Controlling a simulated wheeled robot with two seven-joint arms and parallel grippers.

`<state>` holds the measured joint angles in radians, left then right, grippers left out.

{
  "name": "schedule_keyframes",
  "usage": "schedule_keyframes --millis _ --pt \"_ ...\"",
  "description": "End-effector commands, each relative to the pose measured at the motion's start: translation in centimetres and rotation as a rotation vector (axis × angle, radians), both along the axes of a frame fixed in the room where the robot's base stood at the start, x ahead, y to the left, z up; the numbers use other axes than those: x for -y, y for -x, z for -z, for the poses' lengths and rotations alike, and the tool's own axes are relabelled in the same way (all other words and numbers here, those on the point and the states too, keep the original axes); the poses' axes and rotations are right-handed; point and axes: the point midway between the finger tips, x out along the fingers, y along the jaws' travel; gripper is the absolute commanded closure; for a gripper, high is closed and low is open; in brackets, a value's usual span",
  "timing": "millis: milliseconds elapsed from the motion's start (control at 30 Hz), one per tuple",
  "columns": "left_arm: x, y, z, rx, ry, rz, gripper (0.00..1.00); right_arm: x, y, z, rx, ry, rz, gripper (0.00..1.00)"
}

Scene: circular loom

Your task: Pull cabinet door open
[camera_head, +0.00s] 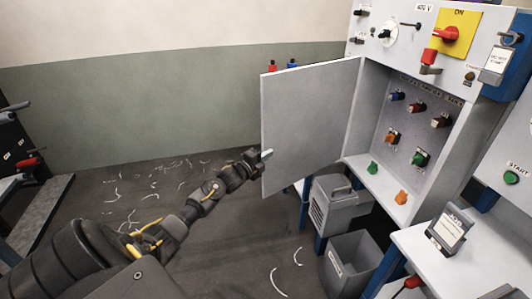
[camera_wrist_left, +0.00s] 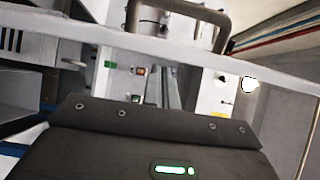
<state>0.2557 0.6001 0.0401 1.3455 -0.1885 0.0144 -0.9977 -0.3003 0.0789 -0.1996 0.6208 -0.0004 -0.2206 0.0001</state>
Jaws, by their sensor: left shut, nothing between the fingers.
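The grey cabinet door (camera_head: 308,122) stands swung open to the left of its cabinet (camera_head: 400,140) in the head view. Inside the cabinet are several coloured switches and buttons. My left gripper (camera_head: 264,155) is at the door's free left edge, near its lower half, with its fingers shut and nothing held. I cannot tell whether it touches the door. In the left wrist view the shut fingers (camera_wrist_left: 163,88) point toward the panel, and a pale bar, likely the door's edge, crosses the picture in front. My right gripper is not in view.
Grey bins (camera_head: 355,262) stand below the cabinet. A red rotary switch on a yellow plate (camera_head: 456,34) is above it. A bench with a small labelled stand (camera_head: 449,228) is at the lower right. Pale scraps lie on the open floor (camera_head: 150,190) at left.

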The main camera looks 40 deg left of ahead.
Motion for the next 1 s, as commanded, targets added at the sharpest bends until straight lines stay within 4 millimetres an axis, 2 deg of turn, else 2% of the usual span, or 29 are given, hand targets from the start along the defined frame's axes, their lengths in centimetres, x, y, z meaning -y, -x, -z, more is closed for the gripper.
schedule_keyframes --millis 433,533,767,1000 --pt "-0.6 -0.1 0.0 0.001 0.000 -0.001 1.00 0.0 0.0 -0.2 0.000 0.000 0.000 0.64" --pt "-0.9 -0.3 0.3 0.003 -0.002 0.006 1.00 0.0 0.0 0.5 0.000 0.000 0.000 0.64" --pt "-3.8 -1.6 1.1 0.011 -0.013 0.069 1.00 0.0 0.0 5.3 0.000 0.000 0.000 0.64" --pt "-8.5 -1.8 1.1 0.003 -0.009 0.117 1.00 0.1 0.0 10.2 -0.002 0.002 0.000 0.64"
